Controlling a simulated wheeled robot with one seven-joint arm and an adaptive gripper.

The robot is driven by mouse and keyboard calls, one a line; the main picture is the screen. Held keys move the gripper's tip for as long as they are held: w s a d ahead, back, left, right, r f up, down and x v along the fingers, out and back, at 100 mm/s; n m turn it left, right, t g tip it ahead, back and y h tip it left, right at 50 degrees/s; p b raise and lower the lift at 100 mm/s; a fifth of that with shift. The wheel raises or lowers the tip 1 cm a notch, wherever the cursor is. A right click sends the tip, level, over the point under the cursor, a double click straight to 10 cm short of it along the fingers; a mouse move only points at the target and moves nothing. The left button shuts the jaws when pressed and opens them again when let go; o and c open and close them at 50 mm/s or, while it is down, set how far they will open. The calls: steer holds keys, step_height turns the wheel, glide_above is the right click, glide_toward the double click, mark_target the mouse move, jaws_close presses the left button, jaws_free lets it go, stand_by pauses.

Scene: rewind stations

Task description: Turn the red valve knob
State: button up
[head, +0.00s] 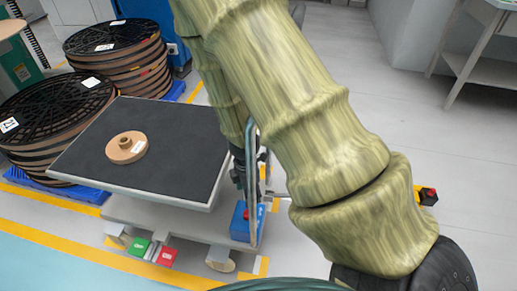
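I cannot clearly make out a red valve knob. A small red round part (431,194) sits on a yellow and black piece at the right, just past my arm; I cannot tell whether it is the knob. My arm fills the middle of the head view, and its far section hangs down behind the near one. Dark parts at its lower end, seemingly my gripper (239,168), show beside the right edge of the grey-topped table (190,170). They are partly hidden, and the fingers cannot be made out.
A brown flanged disc (126,147) lies on the table. Large stacked black-topped reels (112,40) stand behind and left on blue pallets. Green (139,246) and red (167,256) boxes sit below the table's front. Open grey floor lies right; a bench (480,50) stands at upper right.

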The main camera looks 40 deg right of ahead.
steer(key=f+b, duration=0.3)
steer(key=f, duration=0.1)
steer(key=f+b, duration=0.3)
steer(key=f, duration=0.1)
steer(key=f+b, duration=0.3)
steer(key=f, duration=0.1)
steer(key=shift+s+a, duration=0.1)
steer(key=shift+a, duration=0.25)
steer(key=c, duration=1)
